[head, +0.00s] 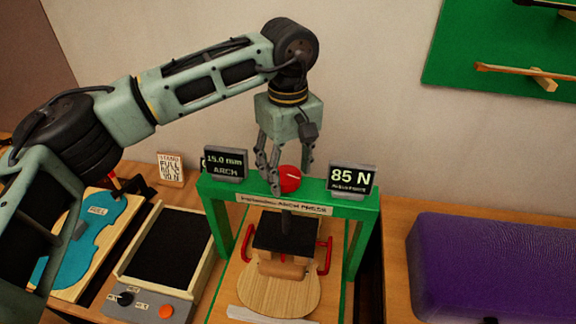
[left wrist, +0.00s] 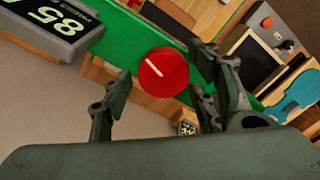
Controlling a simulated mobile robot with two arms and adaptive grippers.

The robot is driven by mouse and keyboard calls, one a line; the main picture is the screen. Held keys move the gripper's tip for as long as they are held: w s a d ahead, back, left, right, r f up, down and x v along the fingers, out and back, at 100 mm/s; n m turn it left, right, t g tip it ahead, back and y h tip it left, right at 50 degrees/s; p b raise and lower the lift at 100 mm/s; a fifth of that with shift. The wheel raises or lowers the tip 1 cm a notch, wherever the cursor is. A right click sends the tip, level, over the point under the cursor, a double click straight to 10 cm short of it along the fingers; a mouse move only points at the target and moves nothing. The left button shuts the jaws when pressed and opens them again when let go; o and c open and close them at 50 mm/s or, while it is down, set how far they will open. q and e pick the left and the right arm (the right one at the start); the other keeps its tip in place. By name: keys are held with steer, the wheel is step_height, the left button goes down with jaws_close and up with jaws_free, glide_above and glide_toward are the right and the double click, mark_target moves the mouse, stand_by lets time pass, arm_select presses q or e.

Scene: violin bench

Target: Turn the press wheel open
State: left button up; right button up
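The red round press wheel (head: 290,179) with a white mark sits on top of the green press frame (head: 364,224). My left gripper (head: 290,185) comes down from above, its fingers on both sides of the wheel in the head view. In the left wrist view the wheel (left wrist: 164,72) shows whole, ahead of the spread fingers (left wrist: 160,85); I cannot tell whether they touch it. The press displays read 15.0 mm (head: 226,163) and 85 N (head: 351,180). A violin plate (head: 280,294) lies under the press's black block (head: 288,232). My right gripper is not in view.
A purple case (head: 490,265) lies on the bench to the right. A tray with a black pad (head: 170,247) and a blue violin-shaped form (head: 90,232) lie to the left. A small sign (head: 171,169) stands behind. A green wall board (head: 500,50) hangs upper right.

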arm_select(q)
steer(key=c, duration=0.6)
steer(key=shift+r, duration=0.1)
steer(key=shift+c, duration=1.3)
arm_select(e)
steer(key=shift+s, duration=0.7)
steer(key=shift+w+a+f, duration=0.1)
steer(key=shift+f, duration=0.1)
